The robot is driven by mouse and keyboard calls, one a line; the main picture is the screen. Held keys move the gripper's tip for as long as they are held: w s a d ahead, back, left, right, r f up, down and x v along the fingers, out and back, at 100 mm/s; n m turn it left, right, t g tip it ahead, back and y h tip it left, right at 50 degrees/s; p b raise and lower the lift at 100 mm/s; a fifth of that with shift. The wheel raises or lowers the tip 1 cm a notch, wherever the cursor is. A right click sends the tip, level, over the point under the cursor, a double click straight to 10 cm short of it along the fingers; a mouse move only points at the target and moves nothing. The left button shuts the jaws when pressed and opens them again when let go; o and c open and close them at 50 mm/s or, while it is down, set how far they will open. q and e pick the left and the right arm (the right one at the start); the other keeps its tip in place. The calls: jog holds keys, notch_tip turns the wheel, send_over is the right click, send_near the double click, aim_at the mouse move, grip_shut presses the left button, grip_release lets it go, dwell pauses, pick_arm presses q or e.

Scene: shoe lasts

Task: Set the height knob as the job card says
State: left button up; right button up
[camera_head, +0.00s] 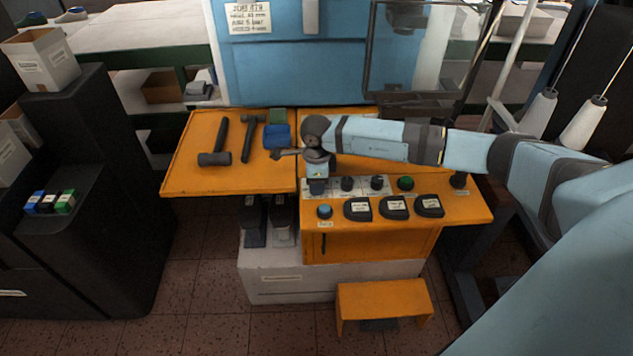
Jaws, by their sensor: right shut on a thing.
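The job card (248,17) is a cream sheet on the blue machine front at the top. It has several printed lines, with "JOB" and a heel line in mm, too small to read surely. My right gripper (317,178) points down at the left end of the orange console and is shut on the leftmost dark knob (317,188). The gripper hides most of this knob and its marking. Two more dark knobs, the middle one (347,184) and the right one (377,182), stand to its right on pale scale plates. I cannot read their labels. My left gripper is not in view.
A green button (405,183), a blue button (324,211) and several black labelled blocks (394,207) share the console. Hammers (221,142) and a blue box (277,136) lie on the orange shelf at left. An orange step stool (384,301) stands in front.

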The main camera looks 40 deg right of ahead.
jog(key=o, duration=0.9)
notch_tip(320, 180, up, 14)
jog(key=shift+f+b, duration=0.1)
jog(key=shift+b, duration=0.2)
